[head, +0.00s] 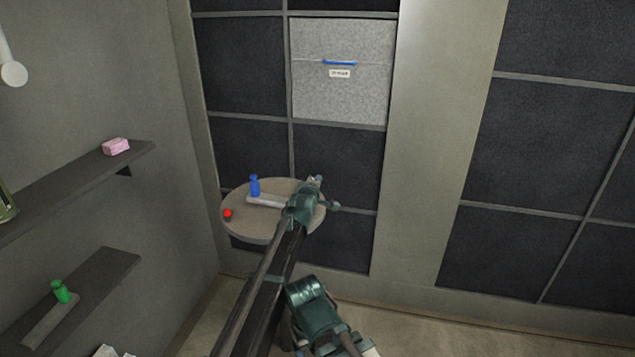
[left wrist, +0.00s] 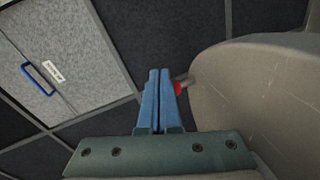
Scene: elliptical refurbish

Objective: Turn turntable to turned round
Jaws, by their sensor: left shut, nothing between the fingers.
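The turntable (head: 265,224) is a round pale disc against the dark tiled wall in the head view. A blue bottle (head: 255,186) and a pale flat bar (head: 265,202) are on it, and a red knob (head: 228,214) is at its left edge. My left gripper (head: 317,181) is over or beside its right side. In the left wrist view the blue fingers (left wrist: 158,76) are shut and empty. A red tip (left wrist: 178,88) on a short grey peg shows just behind them, by the turntable's side (left wrist: 235,98). I cannot tell if they touch. My right gripper is not in view.
A grey panel (head: 341,95) with a blue handle (head: 339,63) is on the wall above. Shelves on the left hold a pink block (head: 116,146) and a green bottle (head: 60,291). The floor right of the turntable looks clear.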

